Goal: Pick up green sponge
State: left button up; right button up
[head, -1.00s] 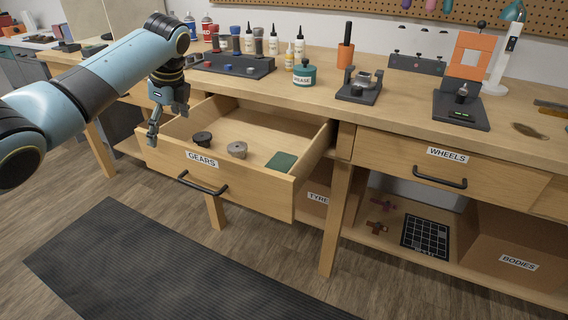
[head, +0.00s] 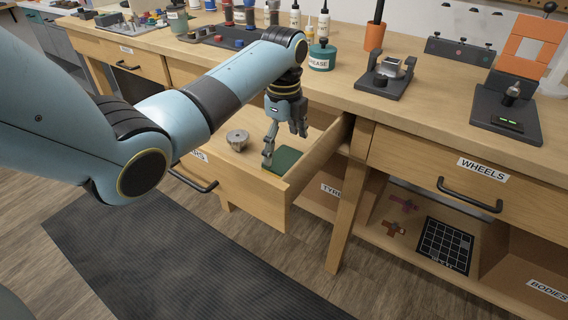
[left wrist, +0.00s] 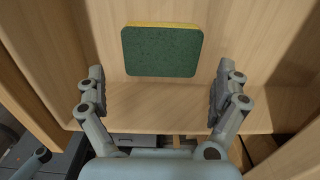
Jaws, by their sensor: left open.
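The green sponge (head: 284,160) lies flat in the open gears drawer (head: 262,190), near its front right corner. In the left wrist view the sponge (left wrist: 162,51) shows a dark green top and a yellow far edge. My left gripper (head: 284,148) points down into the drawer over the sponge. In the left wrist view its two fingers (left wrist: 156,98) are spread wide and empty, and the sponge lies beyond and between them, untouched. My right gripper is not in view.
A grey gear (head: 237,139) lies in the drawer left of the sponge. The drawer's front and side walls stand close around the gripper. The workbench top (head: 440,125) behind holds a grease jar (head: 322,57) and a black fixture (head: 387,76).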

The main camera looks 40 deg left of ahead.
aim_at(285, 159)
pick_arm(q)
notch_tip(285, 159, down, 4)
jog(key=shift+d+b, duration=0.1)
jog(key=shift+b, duration=0.25)
jog(key=shift+w+f, duration=0.1)
jog(key=shift+f, duration=0.45)
jog(key=shift+c, duration=0.7)
jog(key=c, duration=0.3)
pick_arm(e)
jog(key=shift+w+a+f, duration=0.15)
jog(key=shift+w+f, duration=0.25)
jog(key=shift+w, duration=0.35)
